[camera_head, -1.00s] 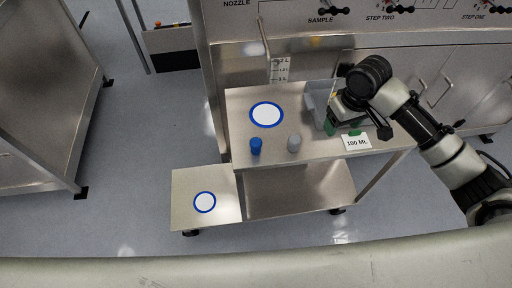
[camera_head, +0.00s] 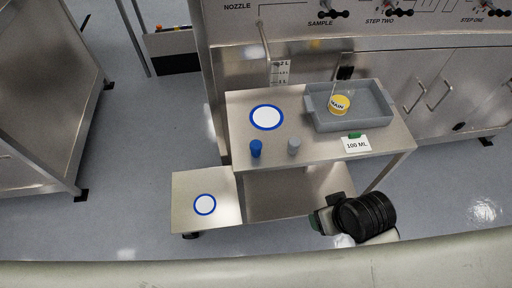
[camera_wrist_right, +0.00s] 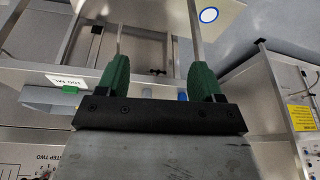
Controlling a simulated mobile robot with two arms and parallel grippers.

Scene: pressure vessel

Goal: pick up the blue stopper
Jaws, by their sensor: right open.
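The blue stopper (camera_head: 256,148) stands upright near the front left of the steel cart top, left of a grey stopper (camera_head: 294,146). In the right wrist view a small part of the blue stopper (camera_wrist_right: 183,97) shows beside the base of one green finger. My right gripper (camera_head: 318,220) is in front of the cart and to the right of the stopper, apart from it. In the wrist view my right gripper (camera_wrist_right: 158,50) is open, with nothing between its fingers. My left gripper is not in view.
A blue-ringed disc (camera_head: 266,117) lies behind the stopper. Another ring (camera_head: 204,204) marks the low platform.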

